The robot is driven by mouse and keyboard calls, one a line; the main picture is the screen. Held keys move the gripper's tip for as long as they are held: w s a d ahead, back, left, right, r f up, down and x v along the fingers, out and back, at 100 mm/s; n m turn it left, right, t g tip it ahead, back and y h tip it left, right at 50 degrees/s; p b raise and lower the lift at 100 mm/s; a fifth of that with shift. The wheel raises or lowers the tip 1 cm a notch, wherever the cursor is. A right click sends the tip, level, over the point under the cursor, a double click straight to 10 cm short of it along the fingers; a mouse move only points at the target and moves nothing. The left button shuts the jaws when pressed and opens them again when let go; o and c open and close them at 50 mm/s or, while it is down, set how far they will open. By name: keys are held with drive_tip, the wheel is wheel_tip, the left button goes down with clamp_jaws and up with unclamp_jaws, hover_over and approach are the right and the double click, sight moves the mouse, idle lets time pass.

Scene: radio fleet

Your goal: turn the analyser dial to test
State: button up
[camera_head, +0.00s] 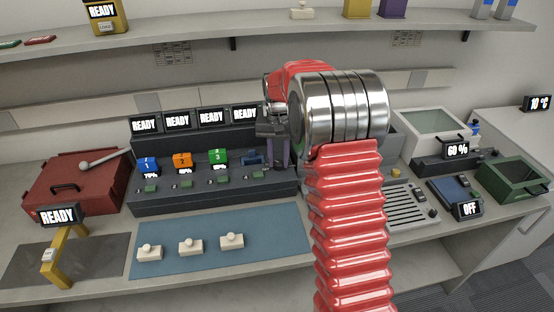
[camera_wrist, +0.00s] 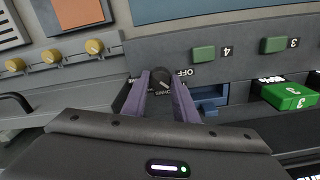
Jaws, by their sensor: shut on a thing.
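In the wrist view, a round dark dial (camera_wrist: 161,77) stands on a grey panel, with upside-down "OFF" lettering beside it. More small white lettering near it is partly hidden and I cannot read it surely. My gripper (camera_wrist: 157,84) has its two purple fingers on either side of the dial and is shut on it. In the head view my gripper (camera_head: 278,150) is at the right end of the dark charger bank (camera_head: 215,190); my arm hides the dial there.
A blue empty-looking slot (camera_wrist: 208,97) is close beside the dial. A green block (camera_wrist: 288,95) stands farther right. Yellow knobs (camera_wrist: 50,56) line the neighbouring unit. In the head view, white pieces stand on a blue mat (camera_head: 280,246), and a grilled unit (camera_head: 408,210) is right of my arm.

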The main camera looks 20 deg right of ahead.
sight(278, 162)
drive_tip(key=shift+a+f, duration=0.1)
drive_tip(key=shift+a, duration=0.05)
drive_tip(key=o, duration=1.1)
drive_tip(key=shift+c, duration=0.2)
wheel_tip(278, 162, up, 14)
drive_tip(key=shift+f, duration=0.1)
idle(0.3)
